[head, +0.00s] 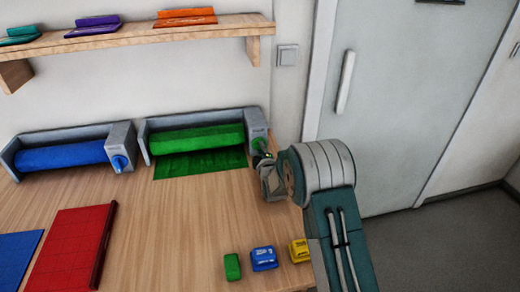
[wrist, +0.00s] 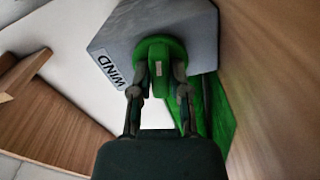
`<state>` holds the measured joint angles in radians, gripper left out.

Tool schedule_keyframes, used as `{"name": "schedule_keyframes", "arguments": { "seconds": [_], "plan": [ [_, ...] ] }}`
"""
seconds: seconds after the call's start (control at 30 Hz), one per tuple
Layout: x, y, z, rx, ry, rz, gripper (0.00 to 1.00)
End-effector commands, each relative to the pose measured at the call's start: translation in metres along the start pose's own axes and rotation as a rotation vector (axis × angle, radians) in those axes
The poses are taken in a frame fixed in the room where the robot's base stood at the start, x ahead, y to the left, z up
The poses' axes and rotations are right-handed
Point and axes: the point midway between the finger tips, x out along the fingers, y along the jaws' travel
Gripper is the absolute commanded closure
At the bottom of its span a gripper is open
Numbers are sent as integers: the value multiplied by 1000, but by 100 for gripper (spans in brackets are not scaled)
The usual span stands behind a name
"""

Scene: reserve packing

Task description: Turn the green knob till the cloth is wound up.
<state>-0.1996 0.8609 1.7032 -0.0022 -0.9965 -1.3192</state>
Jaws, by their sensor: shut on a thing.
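The green knob (wrist: 152,55) sits on the grey end housing (wrist: 110,30) of the green winder, beside a label reading "WIND". My gripper (wrist: 160,72) is shut on the knob, with one finger on each side of its grip. The green cloth (head: 200,163) is partly on the roller (head: 197,139). A flat stretch of it hangs out in front and lies on the table.
A blue winder (head: 62,156) with a blue knob stands to the left. Red cloth (head: 68,245) and blue cloth (head: 18,255) lie at the front left. Green (head: 232,267), blue (head: 264,258) and yellow (head: 299,251) blocks sit near my arm. A shelf (head: 140,42) is above.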

Motion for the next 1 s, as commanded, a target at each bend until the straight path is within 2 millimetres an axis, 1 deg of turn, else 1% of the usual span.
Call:
{"name": "schedule_keyframes", "arguments": {
  "seconds": [0.03, 0.1, 0.43, 0.57, 0.67, 1.0],
  "plan": [
    [-1, -3, 5, 2, -11, -8, 68],
    [-1, -3, 5, 2, -10, -8, 43],
    [-1, -2, 1, -2, -4, -4, 43],
    [-7, -2, 0, -2, -4, -4, 43],
    [-19, -1, 0, -2, -4, -4, 43],
    [-81, -2, 2, -1, -6, -6, 43]
  ]
}}
